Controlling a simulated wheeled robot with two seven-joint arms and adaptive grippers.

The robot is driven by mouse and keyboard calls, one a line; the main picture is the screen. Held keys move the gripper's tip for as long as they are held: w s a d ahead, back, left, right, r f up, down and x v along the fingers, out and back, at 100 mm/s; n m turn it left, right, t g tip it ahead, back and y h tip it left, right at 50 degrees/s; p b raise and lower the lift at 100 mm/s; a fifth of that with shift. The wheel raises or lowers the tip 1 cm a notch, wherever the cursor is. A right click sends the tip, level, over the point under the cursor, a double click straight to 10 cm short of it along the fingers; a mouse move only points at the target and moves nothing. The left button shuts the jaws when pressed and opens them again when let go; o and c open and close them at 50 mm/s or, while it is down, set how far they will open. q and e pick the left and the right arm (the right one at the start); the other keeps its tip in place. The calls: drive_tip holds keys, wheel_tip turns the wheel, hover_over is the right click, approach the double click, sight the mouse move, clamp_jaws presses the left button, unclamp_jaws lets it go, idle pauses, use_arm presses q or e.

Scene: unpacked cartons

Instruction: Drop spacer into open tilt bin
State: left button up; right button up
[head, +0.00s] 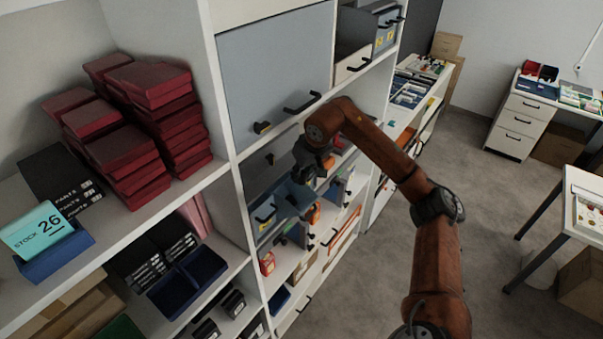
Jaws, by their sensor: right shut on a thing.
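My right arm, orange with black joints, reaches in from the lower right to the middle shelf unit. My right gripper (303,182) points down in front of the grey-blue bins and is shut on the spacer. The spacer is too small and too covered by the gripper to make out. A grey-blue bin front (265,215) with a black handle sits just left of the gripper. I cannot tell clearly which bin is tilted open. A small orange thing (314,214) shows just below the gripper. My left gripper is not in view.
Stacked dark red boxes (125,160) and a blue tray with a "STOCK 26" card (40,232) stand on the left shelf. A large grey-blue panel (277,75) is above the bins. Open floor (480,150) lies right, before a white table (585,190).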

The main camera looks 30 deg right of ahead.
drive_tip(key=o, duration=0.9)
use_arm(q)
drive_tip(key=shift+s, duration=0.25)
use_arm(e)
drive_tip(key=shift+o, duration=0.2)
drive_tip(key=v, duration=1.2)
drive_tip(key=shift+s+a+f, duration=0.1)
